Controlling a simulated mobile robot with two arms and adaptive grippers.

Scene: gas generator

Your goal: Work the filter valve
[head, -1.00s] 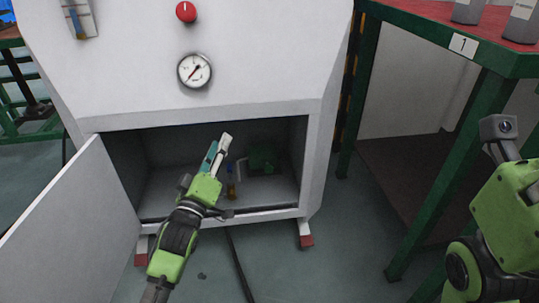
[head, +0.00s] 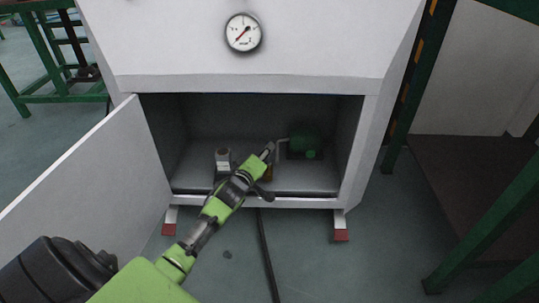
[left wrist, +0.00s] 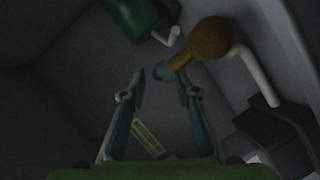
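In the head view only a bit of the brownish part (head: 268,173) shows beside my gripper, inside the open cabinet. My left gripper (head: 267,152) reaches into the cabinet. I cannot tell whether anything touches. My right gripper is out of view.
A green motor-like unit (head: 304,143) sits at the cabinet's back right. The cabinet door (head: 95,190) hangs open at left. A white pipe (left wrist: 256,80) runs from the filter body.

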